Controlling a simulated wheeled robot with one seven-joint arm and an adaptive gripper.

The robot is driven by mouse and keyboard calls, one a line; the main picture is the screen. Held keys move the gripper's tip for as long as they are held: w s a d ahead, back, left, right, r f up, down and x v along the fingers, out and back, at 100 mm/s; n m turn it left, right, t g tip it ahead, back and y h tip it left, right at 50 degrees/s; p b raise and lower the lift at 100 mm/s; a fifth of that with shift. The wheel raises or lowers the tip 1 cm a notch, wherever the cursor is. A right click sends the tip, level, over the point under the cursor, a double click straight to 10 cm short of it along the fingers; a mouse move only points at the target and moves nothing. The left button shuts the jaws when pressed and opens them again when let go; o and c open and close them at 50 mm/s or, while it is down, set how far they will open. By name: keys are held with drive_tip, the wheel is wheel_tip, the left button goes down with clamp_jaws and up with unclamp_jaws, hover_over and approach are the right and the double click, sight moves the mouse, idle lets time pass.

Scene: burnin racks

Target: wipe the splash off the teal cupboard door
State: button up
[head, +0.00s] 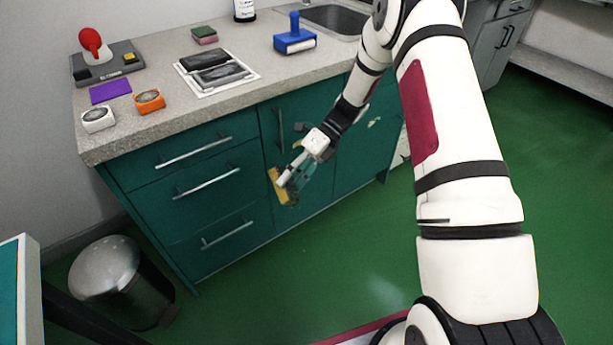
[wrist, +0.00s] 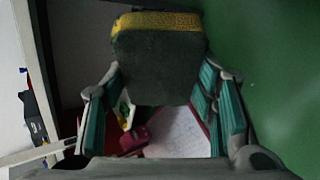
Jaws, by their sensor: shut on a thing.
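The teal cupboard doors (head: 352,160) are at the right part of the counter front in the head view. A pale yellowish splash mark (head: 374,122) shows on the right door, partly near my arm. My gripper (head: 290,179) is low in front of the doors, left of and below the mark. It is shut on a yellow and dark green sponge (head: 277,186). In the wrist view the sponge (wrist: 155,68) sits between the two fingers, dark face toward the camera and yellow edge at top. I cannot tell whether the sponge touches the door.
The grey worktop (head: 160,133) holds a black-and-white tray (head: 258,78), a blue-handled tool (head: 295,42), a purple cloth (head: 110,91) and small orange and white items. Drawer handles (head: 206,187) stick out left of my gripper. A metal bin (head: 115,285) stands at the lower left. Green floor (head: 340,270) is clear.

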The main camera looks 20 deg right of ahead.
drive_tip(key=w+d+f+m+t+b, duration=0.3)
drive_tip(key=w+f+m+t+b, duration=0.2)
drive_tip(key=w+m+t+b, duration=0.1)
drive_tip(key=w+d+f+m+t+b, duration=0.3)
drive_tip(key=w+f+m+t+b, duration=0.3)
drive_tip(key=w+t+b, duration=0.2)
drive_tip(key=shift+w+d+t, duration=0.35)
drive_tip(key=shift+w+t, duration=0.85)
drive_tip(key=shift+w, duration=0.9)
drive_tip(key=shift+w+a, duration=0.25)
drive_tip(key=shift+w, duration=0.65)
drive_tip(key=shift+d, duration=0.1)
drive_tip(key=shift+w+d+p, duration=0.25)
drive_tip(key=shift+d, duration=0.6)
drive_tip(key=shift+w+d+p, duration=0.2)
drive_tip(key=shift+w+d, duration=0.05)
drive_tip(key=shift+d, duration=0.6)
drive_tip(key=d, duration=0.1)
drive_tip(key=w+d, duration=0.1)
drive_tip(key=d, duration=0.1)
drive_tip(key=shift+w+d+r, duration=0.2)
drive_tip(key=shift+w+d, duration=0.05)
drive_tip(key=shift+d, duration=0.05)
drive_tip(key=shift+p, duration=0.4)
